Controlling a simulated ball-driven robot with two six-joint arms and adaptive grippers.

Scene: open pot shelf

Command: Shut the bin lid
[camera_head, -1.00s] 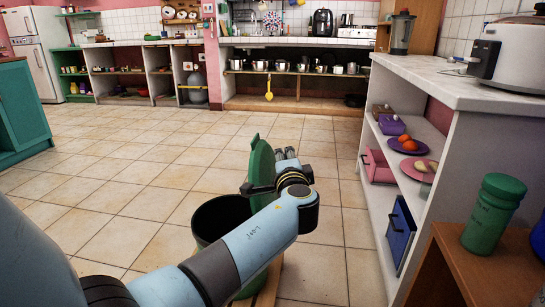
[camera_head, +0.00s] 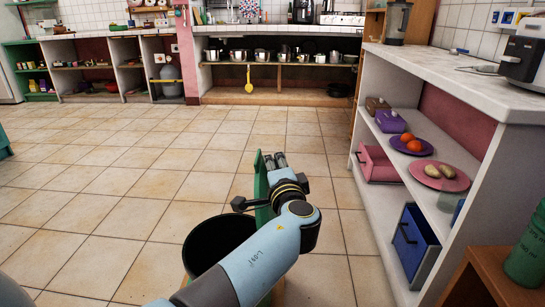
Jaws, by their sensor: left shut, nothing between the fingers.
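The bin (camera_head: 212,236) stands on the floor at bottom centre, dark inside and partly hidden by my left arm. Its green lid (camera_head: 261,181) stands up, open, at the bin's right side, seen nearly edge-on. My left gripper (camera_head: 273,161) is beside the lid on its right, its fingers pointing away from me. It is shut with nothing held. The gripper and wrist hide part of the lid, and I cannot tell whether they touch it. My right gripper is out of view.
A white open shelf (camera_head: 375,212) on the right holds a blue crate (camera_head: 414,242), a pink box (camera_head: 379,164) and plates of food. A green bottle (camera_head: 527,252) stands at bottom right. Tiled floor is clear to the left and beyond the bin.

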